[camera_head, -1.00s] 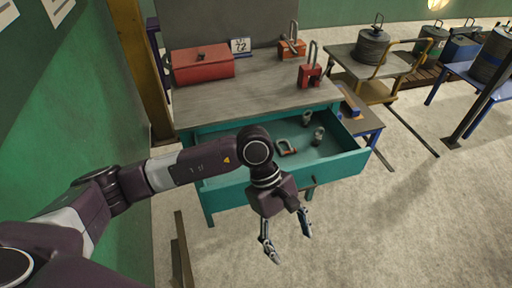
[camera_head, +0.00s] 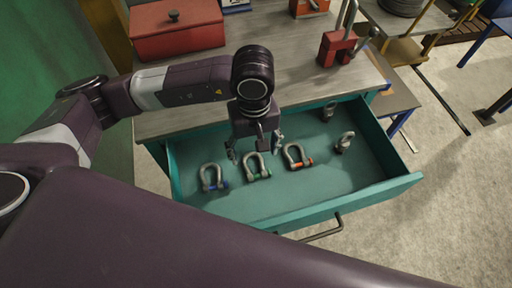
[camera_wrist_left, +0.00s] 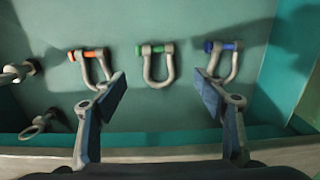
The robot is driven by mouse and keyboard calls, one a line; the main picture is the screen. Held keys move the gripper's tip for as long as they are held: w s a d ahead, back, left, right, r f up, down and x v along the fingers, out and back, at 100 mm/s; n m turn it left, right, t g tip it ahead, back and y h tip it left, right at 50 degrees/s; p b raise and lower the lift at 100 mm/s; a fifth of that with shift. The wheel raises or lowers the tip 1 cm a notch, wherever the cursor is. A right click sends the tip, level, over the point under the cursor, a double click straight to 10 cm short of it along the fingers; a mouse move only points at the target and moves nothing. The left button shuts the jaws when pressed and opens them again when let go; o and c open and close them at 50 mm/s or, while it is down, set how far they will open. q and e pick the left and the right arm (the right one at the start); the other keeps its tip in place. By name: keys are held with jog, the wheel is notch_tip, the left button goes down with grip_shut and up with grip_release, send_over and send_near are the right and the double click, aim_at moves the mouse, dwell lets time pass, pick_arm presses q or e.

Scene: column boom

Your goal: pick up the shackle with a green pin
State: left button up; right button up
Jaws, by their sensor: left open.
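The shackle with a green pin (camera_head: 257,167) lies in the open teal drawer, between two other shackles. In the left wrist view the green-pin shackle (camera_wrist_left: 157,65) lies flat near the middle, ahead of the fingers and between their lines, apart from them. My left gripper (camera_head: 254,149) is above the drawer, pointing down, with its fingers spread. In the left wrist view the left gripper (camera_wrist_left: 163,88) is open and empty. My right gripper is not in view.
A blue-pin shackle (camera_head: 213,178) and an orange-pin shackle (camera_head: 297,157) lie on either side. Two eye bolts (camera_head: 344,142) lie further right in the drawer (camera_head: 330,183). Above it, the worktop (camera_head: 270,60) holds a red toolbox (camera_head: 176,29) and a red block with a handle (camera_head: 338,47).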

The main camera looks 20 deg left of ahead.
aim_at(255, 169)
pick_arm(q)
jog(key=shift+w+a+f, duration=0.1)
jog(key=shift+w+f, duration=0.1)
jog(key=shift+f, duration=0.35)
jog(key=shift+w+f, duration=0.15)
jog(key=shift+f, duration=0.35)
notch_tip(255, 169, down, 5)
jog(key=shift+s+f+p, duration=0.15)
jog(key=shift+p, duration=0.6)
jog(key=shift+f, duration=0.45)
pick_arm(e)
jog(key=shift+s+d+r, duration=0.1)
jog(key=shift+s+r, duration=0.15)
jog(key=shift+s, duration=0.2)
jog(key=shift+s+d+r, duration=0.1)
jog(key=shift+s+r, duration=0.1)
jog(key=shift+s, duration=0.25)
pick_arm(q)
jog(key=shift+c, duration=0.2)
